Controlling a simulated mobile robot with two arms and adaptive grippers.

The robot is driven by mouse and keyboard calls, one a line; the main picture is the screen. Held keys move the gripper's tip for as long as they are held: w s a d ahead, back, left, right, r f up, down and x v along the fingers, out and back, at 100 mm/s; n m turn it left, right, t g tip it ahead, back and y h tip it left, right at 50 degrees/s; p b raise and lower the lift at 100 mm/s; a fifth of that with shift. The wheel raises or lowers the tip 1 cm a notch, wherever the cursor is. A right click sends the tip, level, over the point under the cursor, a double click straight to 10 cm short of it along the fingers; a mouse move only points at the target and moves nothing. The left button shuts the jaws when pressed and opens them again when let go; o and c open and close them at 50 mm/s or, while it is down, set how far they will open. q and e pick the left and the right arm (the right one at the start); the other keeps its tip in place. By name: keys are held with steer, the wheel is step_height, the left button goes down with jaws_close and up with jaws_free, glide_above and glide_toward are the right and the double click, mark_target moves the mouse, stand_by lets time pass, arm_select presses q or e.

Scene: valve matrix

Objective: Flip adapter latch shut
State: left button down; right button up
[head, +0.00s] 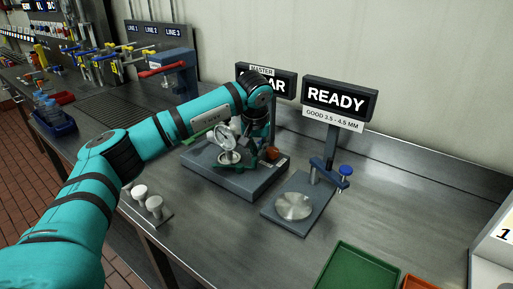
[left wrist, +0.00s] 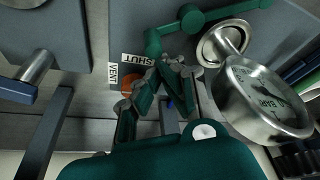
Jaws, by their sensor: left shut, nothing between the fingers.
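A test station base (head: 225,172) stands on the bench and carries a round gauge (head: 223,137). In the left wrist view the silver gauge (left wrist: 268,97), marked BAR, is at the right, with a silver cup-shaped fitting (left wrist: 222,42) beside it. A green pipe with a round joint (left wrist: 192,20) runs along the top. An orange knob (left wrist: 130,82) sits by the VENT and SHUT labels, partly behind a finger. My left gripper (left wrist: 166,72) is shut and empty, close to the green pipe and labels; contact is unclear. I cannot tell which part is the adapter latch. My right gripper is out of view.
A READY sign (head: 337,98) stands behind a plate with a silver disc (head: 293,206) and a blue-knobbed clamp (head: 345,171). A green tray (head: 358,268) is at the lower right. Bench right of the clamp is clear.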

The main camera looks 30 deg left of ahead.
arm_select(q)
steer(key=shift+s+d+m, duration=0.15)
steer(key=shift+d+m, duration=0.1)
steer(key=shift+m, duration=0.45)
steer(key=shift+s+d+m+h+p, duration=0.3)
steer(key=shift+m+h, duration=0.2)
steer(key=shift+m, duration=0.2)
steer(key=shift+s+d, duration=0.2)
steer(key=shift+s, duration=0.1)
steer(key=shift+s+d, duration=0.1)
steer(key=shift+s+d+f, duration=0.1)
steer(key=shift+s+d, duration=0.05)
steer(key=shift+s, duration=0.15)
